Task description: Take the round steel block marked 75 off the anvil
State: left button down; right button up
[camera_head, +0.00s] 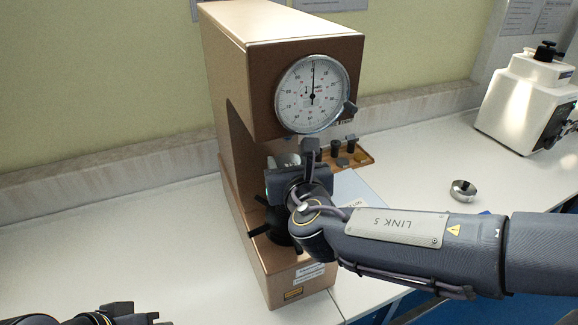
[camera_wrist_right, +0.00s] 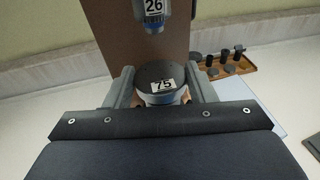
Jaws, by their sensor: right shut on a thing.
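The round steel block (camera_wrist_right: 158,72), with a dark top and a white label reading 75, sits between the two fingers of my right gripper (camera_wrist_right: 161,84) in the right wrist view. The fingers are shut on its sides. In the head view my right gripper (camera_head: 287,168) reaches into the gap of the brown hardness tester (camera_head: 238,120), below its dial, and hides most of the block. The anvil is mostly hidden; I cannot tell whether the block touches it. A part marked 26 (camera_wrist_right: 153,10) hangs above the block. My left gripper (camera_head: 118,314) is partly visible at the bottom left edge.
A brown tray (camera_head: 362,156) with small dark parts lies right of the tester. A small steel cup (camera_head: 463,190) stands farther right on the white bench. A white machine (camera_head: 525,100) stands at the back right. The bench left of the tester is clear.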

notch_tip(320, 180, up, 3)
jog(key=shift+f, duration=0.15)
jog(key=f+v, duration=0.3)
jog(key=v, duration=1.4)
jog(key=shift+s+d, duration=0.15)
jog(key=shift+s, duration=0.55)
jog(key=shift+f, duration=0.1)
